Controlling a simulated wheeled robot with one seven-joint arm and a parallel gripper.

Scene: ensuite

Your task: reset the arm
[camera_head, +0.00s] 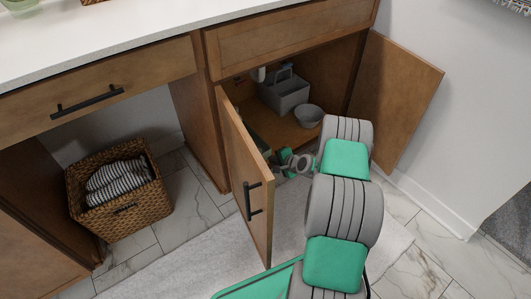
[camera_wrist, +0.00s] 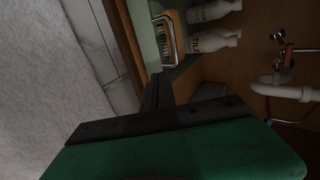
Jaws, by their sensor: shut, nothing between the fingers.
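My gripper (camera_wrist: 157,92) shows in the wrist view as dark fingers closed together, with nothing between them. In the head view my arm reaches into the open cabinet (camera_head: 300,131) under the counter. There the gripper itself is mostly hidden behind the left cabinet door (camera_head: 245,172). In the wrist view the fingertips point toward a brush (camera_wrist: 168,38) with an orange back and a metal loop. I cannot tell whether they touch anything.
The right door (camera_head: 397,95) stands open beside my arm. A grey caddy (camera_head: 285,94) and a grey bowl (camera_head: 308,115) sit inside the cabinet. White bottles (camera_wrist: 214,42) and a white drain pipe (camera_wrist: 283,91) are near the gripper. A wicker basket (camera_head: 119,205) stands left.

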